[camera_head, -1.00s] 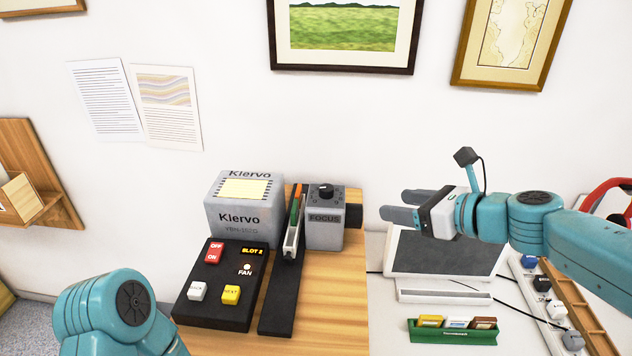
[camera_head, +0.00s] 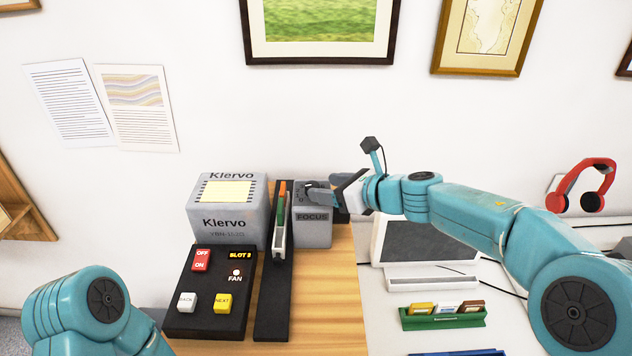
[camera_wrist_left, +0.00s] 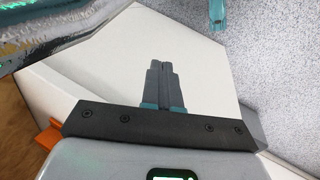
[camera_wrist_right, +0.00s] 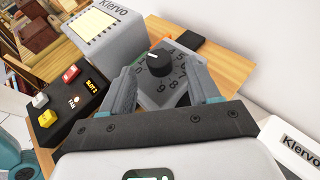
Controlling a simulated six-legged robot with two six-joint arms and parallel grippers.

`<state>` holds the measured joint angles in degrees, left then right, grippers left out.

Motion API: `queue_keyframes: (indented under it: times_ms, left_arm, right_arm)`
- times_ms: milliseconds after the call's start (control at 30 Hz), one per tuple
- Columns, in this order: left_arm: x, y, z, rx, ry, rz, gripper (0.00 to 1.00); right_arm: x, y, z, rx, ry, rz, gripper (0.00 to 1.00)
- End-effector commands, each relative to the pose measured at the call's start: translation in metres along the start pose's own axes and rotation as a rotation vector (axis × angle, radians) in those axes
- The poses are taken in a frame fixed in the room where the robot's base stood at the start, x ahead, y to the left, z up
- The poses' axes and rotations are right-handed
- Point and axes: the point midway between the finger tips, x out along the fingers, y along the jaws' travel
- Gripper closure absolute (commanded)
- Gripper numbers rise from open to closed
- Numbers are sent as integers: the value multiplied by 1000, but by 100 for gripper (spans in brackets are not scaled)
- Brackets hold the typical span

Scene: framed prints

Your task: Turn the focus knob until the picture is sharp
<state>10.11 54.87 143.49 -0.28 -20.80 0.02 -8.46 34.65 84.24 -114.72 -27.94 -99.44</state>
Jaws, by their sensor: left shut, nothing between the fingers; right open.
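The grey focus box (camera_head: 312,236) stands on the wooden table, right of the slide tray. Its black focus knob (camera_wrist_right: 159,62) shows in the right wrist view, on a dial face with printed numbers. My right gripper (camera_head: 318,190) is over the box top and largely hides the knob in the head view. In the right wrist view its open fingers (camera_wrist_right: 163,85) are on either side of the dial, the knob ahead between them; I cannot tell if they touch it. My left gripper (camera_wrist_left: 162,66) is shut and empty, over a white surface. No projected picture is visible.
The grey Klervo projector (camera_head: 228,220) and a black control panel (camera_head: 210,293) with buttons stand left of the slide tray (camera_head: 272,309). To the right are a framed screen (camera_head: 410,243), a green slide holder (camera_head: 443,320) and red headphones (camera_head: 585,187) on the wall.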

Motion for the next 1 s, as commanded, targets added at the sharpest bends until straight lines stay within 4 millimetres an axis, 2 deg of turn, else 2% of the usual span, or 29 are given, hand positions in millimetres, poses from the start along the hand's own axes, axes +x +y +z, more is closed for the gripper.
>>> queue_keyframes:
  times_ms: [100,200,367,567,600,667,700,767,1000]
  left_arm:
    - [-6,2,0,1,0,0,100]
    - [-8,3,0,1,0,0,100]
    - [-8,3,0,0,0,0,100]
    - [-8,3,0,0,0,0,100]
    - [-8,3,0,0,0,0,100]
    - [-8,3,0,0,0,0,100]
    - [-8,3,0,0,0,0,100]
    - [-8,3,0,0,0,0,100]
    - [-6,2,0,0,0,0,100]
  right_arm:
    - [22,1,2,0,0,3,39]
    - [33,1,2,-1,0,2,39]
    - [41,0,2,0,-1,0,39]
    - [42,0,2,0,-1,0,39]
    - [42,0,2,0,-1,0,45]
    - [42,0,2,0,-1,0,65]
    - [42,0,2,0,-1,1,78]
    - [42,0,2,0,-1,1,95]
    - [42,1,1,3,0,-4,95]
